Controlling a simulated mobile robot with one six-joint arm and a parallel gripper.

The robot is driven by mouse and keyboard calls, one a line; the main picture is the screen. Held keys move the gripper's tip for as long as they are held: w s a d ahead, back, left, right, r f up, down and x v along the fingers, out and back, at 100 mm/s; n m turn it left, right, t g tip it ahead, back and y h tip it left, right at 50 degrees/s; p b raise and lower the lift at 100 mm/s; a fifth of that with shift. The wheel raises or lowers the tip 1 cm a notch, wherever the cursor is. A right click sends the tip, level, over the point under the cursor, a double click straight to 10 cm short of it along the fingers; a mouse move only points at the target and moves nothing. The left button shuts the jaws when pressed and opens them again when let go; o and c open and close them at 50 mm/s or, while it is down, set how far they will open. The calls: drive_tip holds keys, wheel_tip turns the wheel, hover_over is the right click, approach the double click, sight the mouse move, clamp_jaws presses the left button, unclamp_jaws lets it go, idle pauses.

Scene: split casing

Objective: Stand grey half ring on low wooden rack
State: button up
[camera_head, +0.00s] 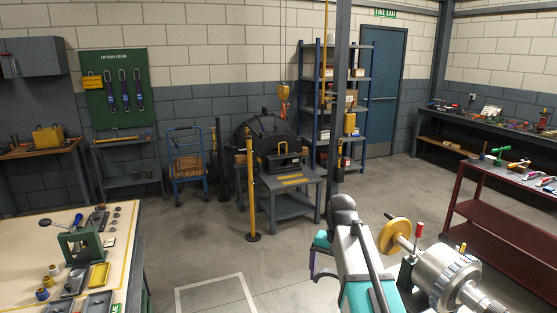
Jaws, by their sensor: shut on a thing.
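My arm rises from the bottom of the picture, and its grey elbow stands near the centre right. The arm's far part drops behind the elbow, so I cannot make out my gripper. A thin dark purplish edge shows beside the arm there; I cannot tell what it is. I cannot pick out the grey half ring or the low wooden rack with certainty. A large dark arched casing (265,128) stands at the back, behind a low grey table (296,186) with yellow stripes.
A silver machine (440,270) with a yellow wheel (394,236) is close at the right. A dark red table (505,215) stands beyond it. A workbench (121,240) with tools is at left. Yellow posts (251,190) stand by the casing. The floor between is clear.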

drive_tip(key=s+f+n, duration=0.5)
drive_tip(key=s+f, duration=0.1)
drive_tip(key=f, duration=0.6)
drive_tip(key=shift+s+f+n, duration=0.2)
drive_tip(key=shift+s+n, duration=0.1)
drive_tip(key=shift+n, duration=0.1)
drive_tip(key=shift+a, duration=0.1)
